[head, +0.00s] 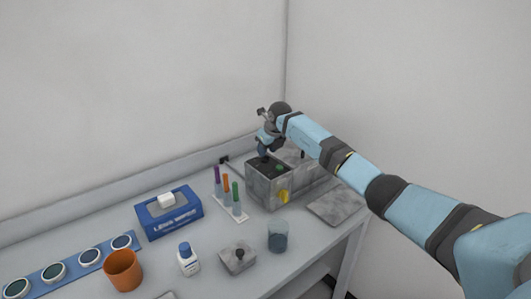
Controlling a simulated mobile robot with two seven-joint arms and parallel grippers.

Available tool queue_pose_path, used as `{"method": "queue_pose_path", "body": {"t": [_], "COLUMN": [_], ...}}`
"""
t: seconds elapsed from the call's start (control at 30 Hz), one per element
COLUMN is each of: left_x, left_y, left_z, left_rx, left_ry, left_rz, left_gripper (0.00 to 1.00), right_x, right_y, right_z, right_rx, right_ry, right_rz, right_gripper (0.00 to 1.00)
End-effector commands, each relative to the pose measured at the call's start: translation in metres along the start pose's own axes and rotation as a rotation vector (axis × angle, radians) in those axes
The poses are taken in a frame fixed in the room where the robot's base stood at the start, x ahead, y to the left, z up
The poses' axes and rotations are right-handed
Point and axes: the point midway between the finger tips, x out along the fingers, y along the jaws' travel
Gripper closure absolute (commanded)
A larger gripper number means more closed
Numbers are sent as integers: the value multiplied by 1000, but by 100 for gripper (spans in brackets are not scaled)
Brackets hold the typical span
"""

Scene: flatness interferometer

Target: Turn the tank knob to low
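The tank (262,187) is a grey, mottled box at the back right of the bench. A yellow knob (284,196) sits on its front face. A small green spot (280,167) shows on its top. My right arm reaches in from the right, and my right gripper (264,154) is over the tank's top, above and behind the yellow knob and apart from it. The gripper is small and partly hidden by its own wrist, so I cannot tell whether it is open or shut. My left gripper is not in view.
A rack of colored tubes (236,214) stands left of the tank. A glass beaker (278,237) and a grey block (237,258) are in front. A grey plate (336,207) lies to the right. A blue lens-wipes box (170,220), a white bottle (188,261) and an orange cup (123,270) are left.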

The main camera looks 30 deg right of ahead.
Motion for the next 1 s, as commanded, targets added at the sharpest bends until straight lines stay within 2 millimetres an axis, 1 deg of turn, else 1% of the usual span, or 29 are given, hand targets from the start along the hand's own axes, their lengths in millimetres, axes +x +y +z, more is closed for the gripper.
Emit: {"method": "queue_pose_path", "body": {"t": [0.03, 0.1, 0.2, 0.53, 0.57, 0.6, 0.67, 0.7, 0.73, 1.0], "left_x": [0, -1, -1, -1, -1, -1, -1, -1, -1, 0], "left_y": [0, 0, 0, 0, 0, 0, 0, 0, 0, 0], "left_z": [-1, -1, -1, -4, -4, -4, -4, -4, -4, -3], "left_rx": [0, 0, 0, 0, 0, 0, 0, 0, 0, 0], "left_ry": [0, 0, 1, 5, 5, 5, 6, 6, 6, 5], "left_rz": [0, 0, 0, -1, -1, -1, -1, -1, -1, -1], "left_gripper": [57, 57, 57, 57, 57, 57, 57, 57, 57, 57], "right_x": [7, 15, 22, 26, 26, 26, 26, 26, 26, 26], "right_y": [0, 0, 0, 0, 0, 0, 0, 0, 0, 0], "right_z": [0, 0, 0, 0, 0, 0, 0, 0, 0, 0], "right_rx": [2, 1, 1, 0, 0, 0, 0, 0, 0, -10], "right_ry": [2, 1, 1, 0, 0, 0, 0, 0, 0, 1], "right_rz": [2, 1, 0, 0, 0, 0, 0, 0, 0, 3], "right_gripper": [61, 61, 61, 61, 65, 74, 88, 97, 100, 100]}}
